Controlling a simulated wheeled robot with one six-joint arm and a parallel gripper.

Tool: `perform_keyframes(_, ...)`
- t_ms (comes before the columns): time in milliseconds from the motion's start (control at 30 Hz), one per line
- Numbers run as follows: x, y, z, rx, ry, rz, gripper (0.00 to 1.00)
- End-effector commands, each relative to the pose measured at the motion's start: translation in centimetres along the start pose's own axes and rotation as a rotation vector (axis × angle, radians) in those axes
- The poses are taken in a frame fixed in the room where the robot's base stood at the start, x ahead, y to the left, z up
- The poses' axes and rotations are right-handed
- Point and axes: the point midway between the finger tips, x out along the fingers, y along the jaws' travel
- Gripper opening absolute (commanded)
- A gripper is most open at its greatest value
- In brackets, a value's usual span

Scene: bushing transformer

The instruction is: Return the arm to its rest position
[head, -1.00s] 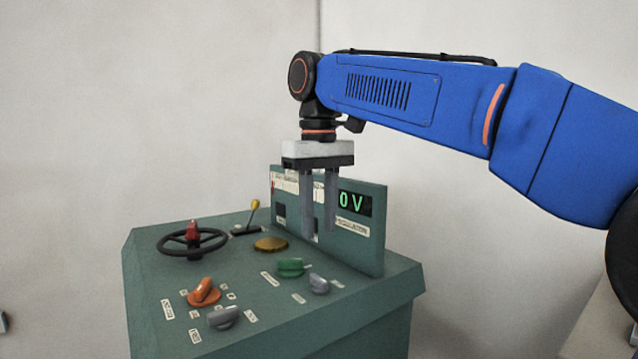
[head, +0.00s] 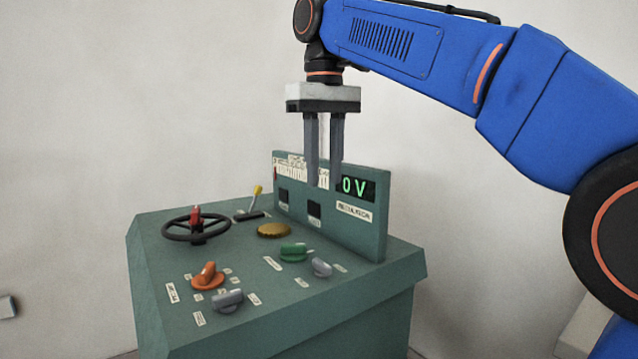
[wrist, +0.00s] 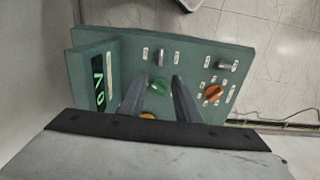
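My gripper (head: 323,187) hangs pointing down from my blue arm (head: 405,55) in the head view. Its two grey fingers are apart, with nothing between them. The fingertips overlap the upright panel (head: 375,226) of the green control console (head: 270,315) in the picture, near the display (head: 355,189) reading 0 V. In the wrist view, the fingers (wrist: 162,85) point at the console with a gap between them, and the green knob (wrist: 159,86) shows in that gap.
The console top carries a black handwheel (head: 196,228), a yellow-tipped lever (head: 256,195), a brass disc (head: 273,231), an orange knob (head: 207,276) and grey knobs (head: 228,300). Plain walls stand behind.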

Motion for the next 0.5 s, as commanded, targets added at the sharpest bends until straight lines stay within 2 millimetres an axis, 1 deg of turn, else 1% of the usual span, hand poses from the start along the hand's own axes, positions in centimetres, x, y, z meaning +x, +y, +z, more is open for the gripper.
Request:
perform_keyframes(67, 0.5, 0.8, 0.9, 0.017, 0.011, 0.0, 0.3)
perform_keyframes(167, 1.8, 2.4, 2.5, 0.053, 0.035, 0.002, 0.3)
perform_keyframes(367, 5.9, 5.9, 7.0, 0.141, 0.097, 0.009, 0.3)
perform_keyframes(500, 9.4, 7.9, 10.3, 0.203, 0.142, 0.017, 0.3)
